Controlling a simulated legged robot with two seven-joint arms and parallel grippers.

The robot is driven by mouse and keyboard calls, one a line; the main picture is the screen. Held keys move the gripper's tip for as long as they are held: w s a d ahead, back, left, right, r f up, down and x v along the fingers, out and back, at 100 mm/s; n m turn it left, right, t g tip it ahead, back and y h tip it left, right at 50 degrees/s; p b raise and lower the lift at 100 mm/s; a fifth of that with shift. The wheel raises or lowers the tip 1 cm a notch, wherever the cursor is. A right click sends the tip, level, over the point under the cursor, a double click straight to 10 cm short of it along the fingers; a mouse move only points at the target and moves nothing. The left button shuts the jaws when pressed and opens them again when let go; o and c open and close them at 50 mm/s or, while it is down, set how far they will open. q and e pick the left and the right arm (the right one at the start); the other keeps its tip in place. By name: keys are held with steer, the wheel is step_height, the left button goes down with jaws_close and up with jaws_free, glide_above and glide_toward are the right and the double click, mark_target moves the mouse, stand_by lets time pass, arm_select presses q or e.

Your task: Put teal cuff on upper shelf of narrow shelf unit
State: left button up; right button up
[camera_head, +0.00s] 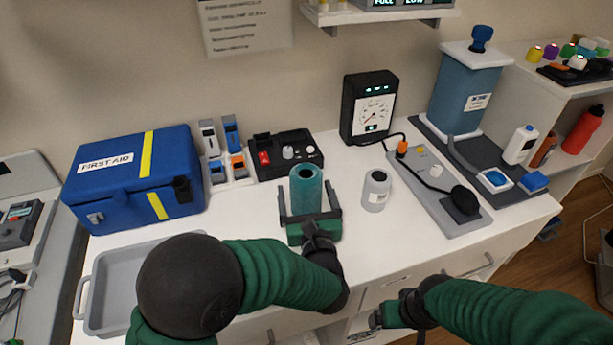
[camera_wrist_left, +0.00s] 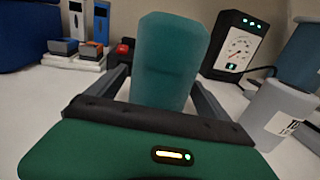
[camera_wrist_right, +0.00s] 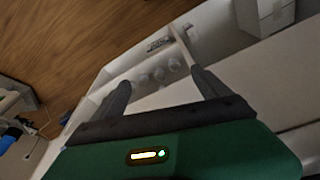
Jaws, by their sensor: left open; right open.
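The teal cuff (camera_head: 306,190) is an upright hollow roll standing on the white counter, and it fills the middle of the left wrist view (camera_wrist_left: 168,62). My left gripper (camera_head: 311,212) is open, with one finger on each side of the cuff; whether either finger touches it I cannot tell. My right gripper (camera_head: 376,319) is open and empty, low by the counter's front. The right wrist view shows its spread fingers (camera_wrist_right: 161,78) with nothing between them. A white shelf unit (camera_head: 548,84) stands at the right; its lower shelf holds a red bottle (camera_head: 583,130).
A grey cup (camera_head: 376,190) stands close right of the cuff. A black gauge box (camera_head: 368,107) and a black switch panel (camera_head: 287,153) are behind. A blue first aid box (camera_head: 135,182) and grey tray (camera_head: 108,290) are left. Small coloured items crowd the shelf unit's top.

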arm_select(q)
steer(key=shift+s+d+r, duration=0.1)
steer(key=shift+s+r, duration=0.25)
steer(key=shift+s, duration=0.25)
steer(key=shift+c, duration=1.3)
steer(key=shift+w+f, duration=0.2)
steer(key=shift+w, duration=0.1)
steer(key=c, duration=0.5)
steer(key=shift+s+r, duration=0.1)
steer(key=shift+s, duration=0.05)
steer(key=c, duration=0.7)
steer(key=shift+c, duration=0.7)
